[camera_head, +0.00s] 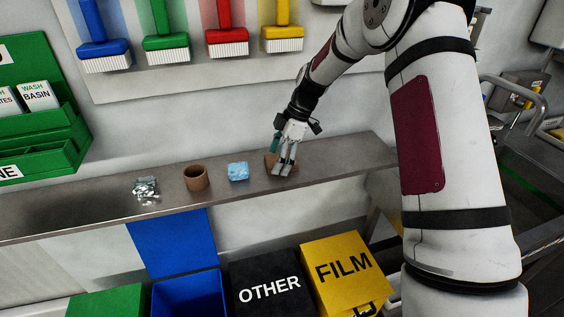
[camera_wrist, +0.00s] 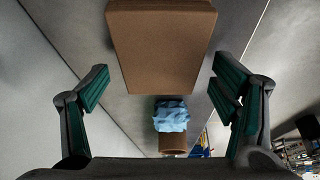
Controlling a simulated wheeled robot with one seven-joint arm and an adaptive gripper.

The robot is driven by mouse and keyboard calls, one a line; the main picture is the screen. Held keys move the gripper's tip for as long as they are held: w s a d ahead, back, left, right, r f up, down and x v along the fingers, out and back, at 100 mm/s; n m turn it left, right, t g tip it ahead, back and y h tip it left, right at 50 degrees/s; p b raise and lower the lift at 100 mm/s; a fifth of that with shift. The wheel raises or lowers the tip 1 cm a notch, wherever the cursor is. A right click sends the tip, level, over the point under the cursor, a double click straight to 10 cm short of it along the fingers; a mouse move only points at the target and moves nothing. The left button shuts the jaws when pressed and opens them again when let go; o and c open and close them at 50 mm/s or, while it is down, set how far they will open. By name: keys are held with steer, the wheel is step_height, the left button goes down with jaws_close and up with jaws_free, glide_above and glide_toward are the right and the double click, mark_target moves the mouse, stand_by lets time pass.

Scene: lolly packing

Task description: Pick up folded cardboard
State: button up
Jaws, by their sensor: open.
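The folded cardboard (camera_wrist: 160,45) is a flat brown piece at the top middle of the wrist view, between and ahead of the fingers of my open gripper (camera_wrist: 165,95). In the head view the cardboard (camera_head: 291,169) lies on the grey shelf, partly hidden behind my gripper (camera_head: 284,172). My gripper points down at it, with its fingers apart. Whether the fingers touch the cardboard, I cannot tell.
On the shelf (camera_head: 80,214), left of the cardboard, are a crumpled blue item (camera_head: 238,171), a brown cardboard tube (camera_head: 196,178) and crumpled silvery foil (camera_head: 146,190). Below stand a black OTHER bin (camera_head: 268,268), a yellow FILM bin (camera_head: 343,265) and a blue bin (camera_head: 190,295). Brushes hang behind.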

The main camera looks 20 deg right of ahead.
mark_target(271, 160)
steer(key=c, duration=1)
steer(key=shift+c, duration=0.2)
steer(key=shift+r, duration=0.15)
steer(key=shift+r+b, duration=0.3)
steer(key=shift+r, duration=0.3)
step_height(271, 160, up, 2)
steer(key=shift+w+r+b, duration=0.1)
steer(key=shift+r+b, duration=0.05)
steer(key=shift+b, duration=0.2)
steer(key=s+a, duration=0.2)
steer(key=s, duration=0.5)
steer(key=s+a+r, duration=0.1)
steer(key=s+a, duration=0.1)
steer(key=s, duration=0.6)
steer(key=shift+s+a, duration=0.25)
steer(key=shift+s, duration=0.05)
